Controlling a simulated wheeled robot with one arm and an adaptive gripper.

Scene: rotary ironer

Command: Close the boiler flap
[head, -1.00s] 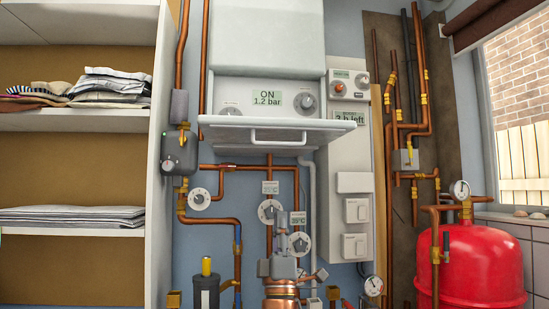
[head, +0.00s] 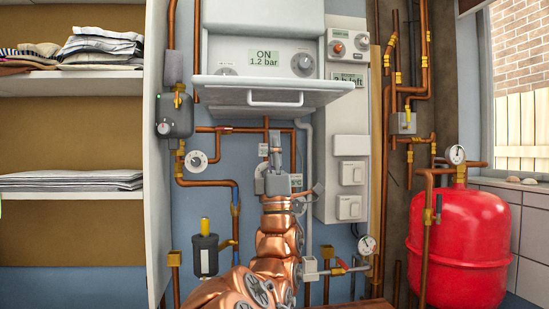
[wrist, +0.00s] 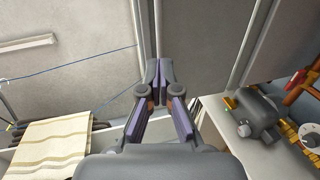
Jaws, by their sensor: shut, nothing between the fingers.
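The boiler flap (head: 225,92) is a white panel under the boiler's control panel (head: 240,58) in the head view. It stands open, sticking out towards me, with a white bar handle (head: 275,98) on its front edge. The dials and the display reading "ON 1.2 bar" show above it. My gripper (head: 275,136) points up just below the flap, near the handle in the picture. The gap in depth is hard to judge. In the wrist view my gripper (wrist: 158,76) is shut with its fingertips together and nothing between them. The flap cannot be made out there.
Copper pipes with gauges (head: 197,160) run below the boiler (head: 262,15). A white control box (head: 350,150) stands close on the right, and a red tank (head: 460,245) farther right. Shelves with folded laundry (head: 100,45) are on the left; the wrist view shows a striped cloth (wrist: 45,150).

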